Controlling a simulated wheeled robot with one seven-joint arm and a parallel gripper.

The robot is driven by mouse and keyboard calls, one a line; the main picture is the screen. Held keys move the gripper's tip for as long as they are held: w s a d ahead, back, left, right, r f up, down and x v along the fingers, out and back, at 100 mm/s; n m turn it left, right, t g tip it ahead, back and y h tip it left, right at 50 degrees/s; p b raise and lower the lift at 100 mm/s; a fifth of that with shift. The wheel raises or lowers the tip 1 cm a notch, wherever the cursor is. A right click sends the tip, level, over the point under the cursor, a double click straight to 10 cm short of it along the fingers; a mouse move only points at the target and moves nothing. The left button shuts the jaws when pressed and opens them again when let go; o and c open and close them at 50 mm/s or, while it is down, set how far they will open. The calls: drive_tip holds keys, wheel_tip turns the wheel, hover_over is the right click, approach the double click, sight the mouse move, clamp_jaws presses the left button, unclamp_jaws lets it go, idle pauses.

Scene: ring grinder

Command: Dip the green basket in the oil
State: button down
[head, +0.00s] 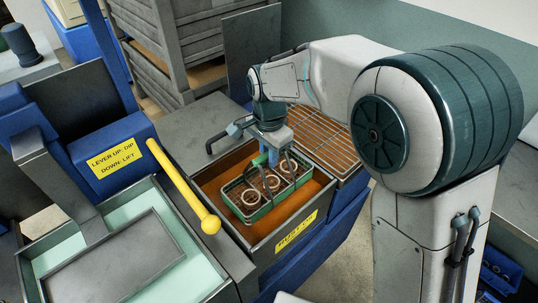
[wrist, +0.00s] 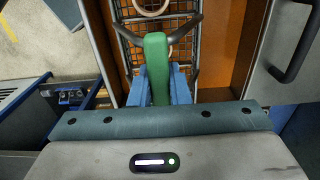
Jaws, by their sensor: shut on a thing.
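The green basket (head: 246,212) holds several pale rings and sits level within the walls of the tank of brown oil (head: 313,196). I cannot tell whether its underside touches the oil. The rings and the basket's upper rim are clear of the liquid. My gripper (head: 268,157) is above the basket, pointing down, shut on its upright green handle. In the wrist view, the blue fingers of my gripper (wrist: 158,88) stand on either side of the green handle (wrist: 157,60), with the wire basket (wrist: 126,48) beyond. Part of the basket is hidden by my gripper.
A yellow lever (head: 183,185) with a round knob reaches close to the tank's left side. Left of it is a pale green basin (head: 190,262) with a grey plate. A wire drain rack (head: 325,135) lies behind the tank.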

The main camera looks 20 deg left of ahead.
drive_tip(key=shift+r+p, duration=2.05)
drive_tip(key=shift+r, duration=0.9)
